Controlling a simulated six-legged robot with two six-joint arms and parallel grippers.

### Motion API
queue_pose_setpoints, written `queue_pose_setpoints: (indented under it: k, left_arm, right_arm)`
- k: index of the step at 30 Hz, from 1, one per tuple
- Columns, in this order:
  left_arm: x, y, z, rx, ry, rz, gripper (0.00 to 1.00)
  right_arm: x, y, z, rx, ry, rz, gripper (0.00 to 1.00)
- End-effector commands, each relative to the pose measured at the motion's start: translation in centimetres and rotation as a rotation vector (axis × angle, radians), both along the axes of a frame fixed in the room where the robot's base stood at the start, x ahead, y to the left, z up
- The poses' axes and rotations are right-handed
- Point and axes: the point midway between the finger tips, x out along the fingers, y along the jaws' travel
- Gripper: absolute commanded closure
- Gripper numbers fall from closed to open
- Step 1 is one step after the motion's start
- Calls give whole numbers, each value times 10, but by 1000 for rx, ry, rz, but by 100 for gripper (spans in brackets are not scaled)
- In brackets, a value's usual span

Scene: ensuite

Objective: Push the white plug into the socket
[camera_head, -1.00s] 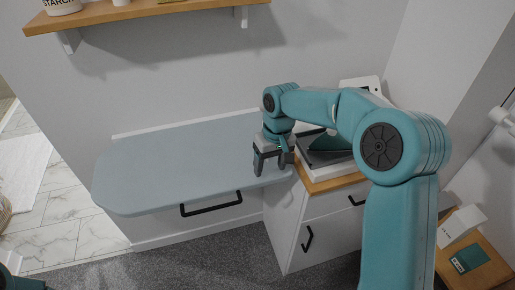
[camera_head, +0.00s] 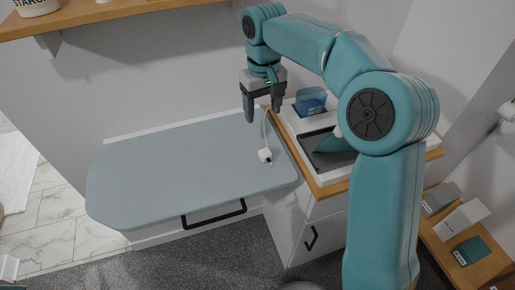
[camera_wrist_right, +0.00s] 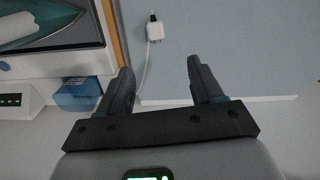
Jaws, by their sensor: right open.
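The white plug (camera_head: 265,155) lies on the grey-blue board (camera_head: 170,180), near its right end. In the right wrist view the plug (camera_wrist_right: 155,30) shows at the top, beyond the fingertips, with its white cord (camera_wrist_right: 144,75) running back behind the left finger. My right gripper (camera_head: 262,110) is open and empty above the board's back edge, apart from the plug. It also shows in the right wrist view (camera_wrist_right: 160,68). I cannot make out a socket clearly in either view. My left gripper is not in view.
A cabinet (camera_head: 320,210) right of the board carries a dark tray (camera_head: 318,158), a teal iron (camera_head: 335,146) and a blue container (camera_head: 311,99). A wooden shelf (camera_head: 110,12) hangs above. Boxes (camera_head: 462,217) stand on a low shelf at right. Most of the board is clear.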

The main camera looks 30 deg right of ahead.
Motion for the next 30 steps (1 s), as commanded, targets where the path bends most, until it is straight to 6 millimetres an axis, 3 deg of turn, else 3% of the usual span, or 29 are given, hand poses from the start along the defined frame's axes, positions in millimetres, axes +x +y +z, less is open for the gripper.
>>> queue_pose_setpoints:
  k: [12, 22, 30]
  left_arm:
    - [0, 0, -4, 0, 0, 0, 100]
    - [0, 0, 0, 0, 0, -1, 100]
    - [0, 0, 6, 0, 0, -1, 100]
  right_arm:
    - [-9, -1, -85, -1, 5, -4, 34]
    - [-6, -2, -119, 0, 4, -2, 34]
    - [-5, -5, -158, 0, 3, -1, 34]
